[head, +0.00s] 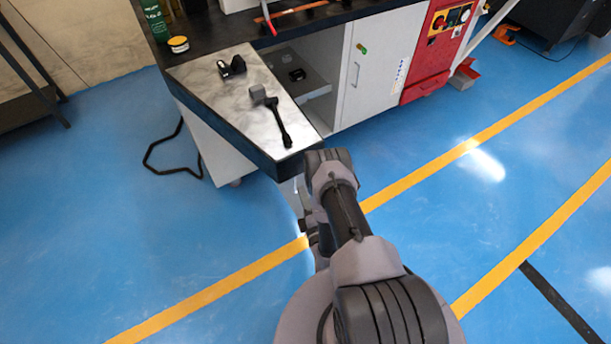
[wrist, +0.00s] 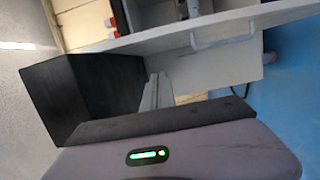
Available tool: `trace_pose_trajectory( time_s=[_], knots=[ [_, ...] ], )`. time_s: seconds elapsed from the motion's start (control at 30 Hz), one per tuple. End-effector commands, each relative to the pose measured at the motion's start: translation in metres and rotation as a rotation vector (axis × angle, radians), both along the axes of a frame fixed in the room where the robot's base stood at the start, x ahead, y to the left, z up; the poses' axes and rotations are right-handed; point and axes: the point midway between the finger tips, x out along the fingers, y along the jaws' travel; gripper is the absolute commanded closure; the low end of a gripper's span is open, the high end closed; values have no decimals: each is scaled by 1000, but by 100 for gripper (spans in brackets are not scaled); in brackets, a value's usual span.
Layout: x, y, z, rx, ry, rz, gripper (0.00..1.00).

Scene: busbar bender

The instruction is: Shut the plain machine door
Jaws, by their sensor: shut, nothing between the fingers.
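In the head view, the grey cabinet under the bench has an open compartment with a shelf (head: 314,85). A plain pale panel (head: 215,152) stands angled out below the metal-topped bench end; it looks like the open door, but its hinge side is hidden. A closed grey door (head: 378,62) with a handle and stickers is to the right. In the wrist view, a pale panel (wrist: 235,68) with a bar handle fills the upper right. My gripper (wrist: 157,92) is shut and empty, below that panel; I cannot tell whether it touches anything. My arm hides it in the head view.
The metal bench top (head: 215,90) holds a dark hammer-like tool (head: 275,115) and a small black part (head: 231,66). A black loop (head: 163,160) lies by the bench. A red box (head: 436,42) is at the right. Blue floor in front is clear.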

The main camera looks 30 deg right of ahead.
Motion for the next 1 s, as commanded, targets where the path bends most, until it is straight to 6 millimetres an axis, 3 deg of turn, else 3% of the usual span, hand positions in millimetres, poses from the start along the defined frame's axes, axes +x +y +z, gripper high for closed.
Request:
trace_pose_trajectory(
  time_s=[0.03,0.37,0.6,1.0],
  knots=[
    [9,-1,-10,-3,-4,2,100],
    [75,-14,-2,-3,-4,3,100],
    [76,-49,-1,0,0,0,100],
    [76,-54,1,0,0,3,100]
  ],
)
